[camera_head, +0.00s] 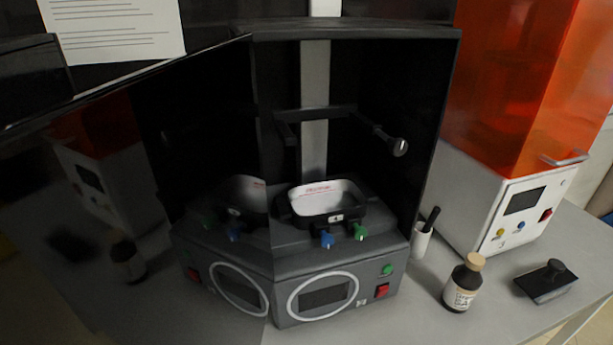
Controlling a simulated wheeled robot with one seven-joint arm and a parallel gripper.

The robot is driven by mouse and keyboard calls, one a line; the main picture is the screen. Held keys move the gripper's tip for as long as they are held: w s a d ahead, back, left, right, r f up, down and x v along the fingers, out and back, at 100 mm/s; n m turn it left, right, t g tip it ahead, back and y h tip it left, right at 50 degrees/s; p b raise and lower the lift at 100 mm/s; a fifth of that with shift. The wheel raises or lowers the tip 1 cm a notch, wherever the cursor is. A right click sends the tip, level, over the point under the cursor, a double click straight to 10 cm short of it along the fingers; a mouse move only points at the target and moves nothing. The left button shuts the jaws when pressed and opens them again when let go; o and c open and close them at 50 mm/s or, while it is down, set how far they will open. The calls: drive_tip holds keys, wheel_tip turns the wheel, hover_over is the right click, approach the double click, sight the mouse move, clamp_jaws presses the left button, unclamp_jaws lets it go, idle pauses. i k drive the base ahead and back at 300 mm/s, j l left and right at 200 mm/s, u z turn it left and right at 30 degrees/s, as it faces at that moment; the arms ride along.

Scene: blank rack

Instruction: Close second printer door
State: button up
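A black printer (325,250) stands on the grey table with its front open. Its door (80,215) is a dark, glossy panel that swings out to the left from the printer's left side and fills the left part of the view. The door mirrors the printer's inside and the orange printer. Inside the printer are a white-lined tray (322,199), blue and green knobs, and a bracket with a round knob (399,147). My gripper is not in view.
A white printer with an orange cover (530,80) stands at the right, its cover apparently shut. A brown bottle (461,285), a white cup (421,241) with a dark handle in it, and a black block (546,280) stand on the table (410,318) to the right.

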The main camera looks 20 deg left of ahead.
sight(134, 208)
drive_tip(key=u, duration=0.95)
